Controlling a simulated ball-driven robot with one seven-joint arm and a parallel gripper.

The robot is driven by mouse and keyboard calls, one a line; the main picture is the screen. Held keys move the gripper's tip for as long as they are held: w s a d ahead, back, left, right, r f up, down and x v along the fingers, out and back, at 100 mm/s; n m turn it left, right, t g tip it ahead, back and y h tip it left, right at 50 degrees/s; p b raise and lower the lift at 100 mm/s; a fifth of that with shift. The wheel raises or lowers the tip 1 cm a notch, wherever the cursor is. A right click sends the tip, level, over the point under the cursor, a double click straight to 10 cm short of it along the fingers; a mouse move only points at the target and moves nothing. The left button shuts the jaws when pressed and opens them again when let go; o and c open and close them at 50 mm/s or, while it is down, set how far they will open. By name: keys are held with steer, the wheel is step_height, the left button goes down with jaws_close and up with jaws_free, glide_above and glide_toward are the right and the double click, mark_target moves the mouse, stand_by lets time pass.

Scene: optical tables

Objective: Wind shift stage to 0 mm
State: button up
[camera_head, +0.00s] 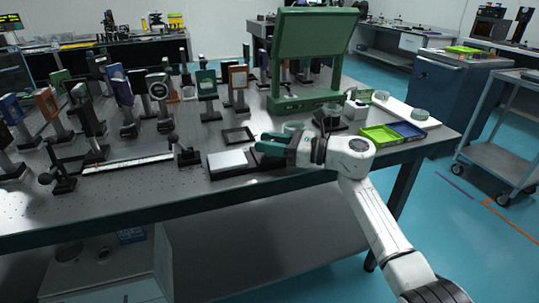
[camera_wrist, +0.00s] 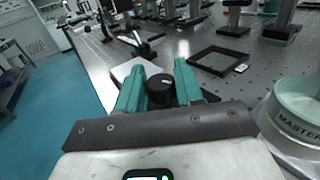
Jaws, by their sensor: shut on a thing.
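The shift stage (camera_head: 228,160) is a low block with a pale top plate and a dark base near the front edge of the optical table. Its pale plate also shows in the wrist view (camera_wrist: 122,70), beyond the fingers. My gripper (camera_head: 260,147) reaches in from the right at the stage's right end. In the wrist view, the teal fingers of my gripper (camera_wrist: 160,80) stand on both sides of a black round knob (camera_wrist: 158,91) and are shut on it. I cannot read any scale or position mark on the stage.
A dark square frame (camera_head: 238,135) lies behind the stage. A pale round pot marked "MASTER" (camera_wrist: 302,105) stands close to the right of my gripper. A rail (camera_head: 128,163) lies to the left. Green and blue trays (camera_head: 380,134) sit to the right.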

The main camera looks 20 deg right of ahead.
steer(key=shift+n+g+b, duration=0.3)
steer(key=shift+g+b, duration=0.1)
steer(key=shift+b, duration=0.05)
steer(key=o, duration=0.9)
steer(key=v, duration=1)
steer(key=shift+s+d+f, duration=0.1)
steer(key=shift+d+f, duration=0.15)
steer(key=shift+d, duration=0.15)
